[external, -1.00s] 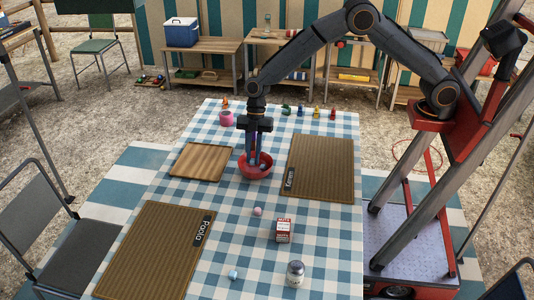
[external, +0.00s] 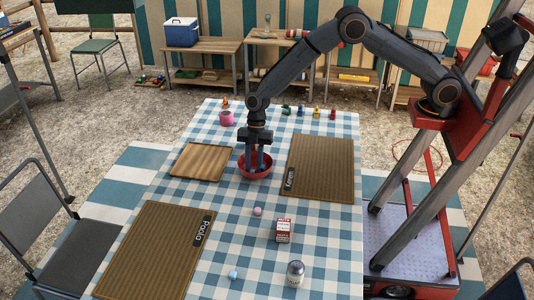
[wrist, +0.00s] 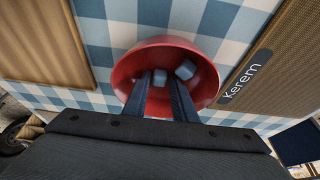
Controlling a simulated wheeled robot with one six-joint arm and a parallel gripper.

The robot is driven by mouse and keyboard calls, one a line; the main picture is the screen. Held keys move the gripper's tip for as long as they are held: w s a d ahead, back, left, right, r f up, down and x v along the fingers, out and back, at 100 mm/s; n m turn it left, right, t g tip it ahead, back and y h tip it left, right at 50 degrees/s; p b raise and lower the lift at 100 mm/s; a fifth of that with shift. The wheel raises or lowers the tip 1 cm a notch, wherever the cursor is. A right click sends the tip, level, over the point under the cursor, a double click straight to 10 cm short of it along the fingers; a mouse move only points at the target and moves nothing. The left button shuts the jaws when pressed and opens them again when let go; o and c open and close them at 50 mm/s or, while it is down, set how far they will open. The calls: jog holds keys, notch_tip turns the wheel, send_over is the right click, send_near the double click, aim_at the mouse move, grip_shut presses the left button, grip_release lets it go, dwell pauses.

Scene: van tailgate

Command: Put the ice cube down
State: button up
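A red bowl (external: 243,172) stands on the checked tablecloth; it fills the middle of the wrist view (wrist: 128,72). My gripper (wrist: 160,79) points down into the bowl. Its two fingers are closed about a pale blue ice cube (wrist: 159,77), which sits between the fingertips low inside the bowl. A second blue ice cube (wrist: 186,69) lies in the bowl just right of the fingers. I cannot tell whether the held cube touches the bowl's floor. In the external view the fingers (external: 260,163) hide most of the bowl's inside.
A placemat marked Kerem (external: 325,168) lies right of the bowl, and a wooden board (external: 202,161) lies left. A red-white box (external: 283,230), a jar (external: 295,273) and the Paola placemat (external: 150,250) are in front.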

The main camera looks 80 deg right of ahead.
jog(key=shift+r, duration=0.15)
jog(key=shift+w+r, duration=0.1)
jog(key=shift+r, duration=0.2)
jog(key=b+v, duration=0.2)
jog(key=v, duration=0.9)
jog(key=s+d+m+h, duration=0.1)
jog(key=s+d+m, duration=0.4)
jog(key=s, duration=0.6)
jog(key=s+d+r+m+h, duration=0.1)
jog(key=s+d+m, duration=0.5)
jog(key=s, duration=0.6)
jog(key=s+d+m+h, duration=0.2)
jog(key=s+d+m, duration=0.4)
jog(key=s, duration=0.6)
jog(key=shift+r+m, duration=0.35)
jog(key=shift+m, duration=0.15)
